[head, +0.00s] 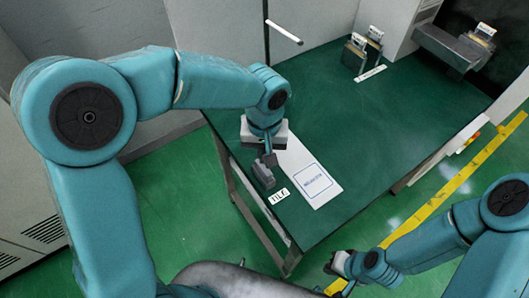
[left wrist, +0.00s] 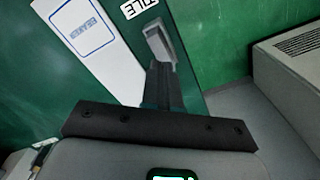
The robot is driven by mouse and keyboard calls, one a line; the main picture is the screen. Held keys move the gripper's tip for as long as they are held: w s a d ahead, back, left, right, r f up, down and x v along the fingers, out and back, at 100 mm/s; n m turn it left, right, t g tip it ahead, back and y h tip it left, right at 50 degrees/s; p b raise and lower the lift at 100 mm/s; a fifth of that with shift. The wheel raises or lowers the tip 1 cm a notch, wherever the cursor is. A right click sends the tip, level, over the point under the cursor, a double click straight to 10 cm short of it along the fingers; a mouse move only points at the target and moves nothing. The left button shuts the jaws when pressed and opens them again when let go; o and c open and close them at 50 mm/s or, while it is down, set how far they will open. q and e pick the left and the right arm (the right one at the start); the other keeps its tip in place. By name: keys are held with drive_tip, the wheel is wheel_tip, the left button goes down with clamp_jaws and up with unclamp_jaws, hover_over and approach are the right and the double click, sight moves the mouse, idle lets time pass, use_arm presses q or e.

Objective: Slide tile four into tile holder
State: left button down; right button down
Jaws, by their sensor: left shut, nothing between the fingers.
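My left gripper (head: 267,157) is shut and empty above the left edge of the green table. A small grey block (head: 263,175) stands just below its fingertips, beside a white label (head: 279,196) reading "TILE". In the left wrist view, the fingers (left wrist: 160,85) are together, with the grey block (left wrist: 160,43) just beyond them. Whether they touch is unclear. Upright tiles with white labels stand in dark blocks (head: 355,57) at the back; another tile (head: 485,31) is at the grey holder (head: 449,47) at back right. Tile numbers are unreadable. My right gripper (head: 337,264) is low, off the table's front.
A white sheet (head: 308,180) with a blue-outlined square lies right of the label. A white strip (head: 370,73) lies before the back blocks. The table's middle (head: 370,130) is clear. A yellow line (head: 450,185) marks the floor at right.

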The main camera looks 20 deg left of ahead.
use_arm(q)
wheel_tip(320, 180, up, 16)
idle(0.4)
drive_tip(key=shift+s, duration=0.1)
idle(0.4)
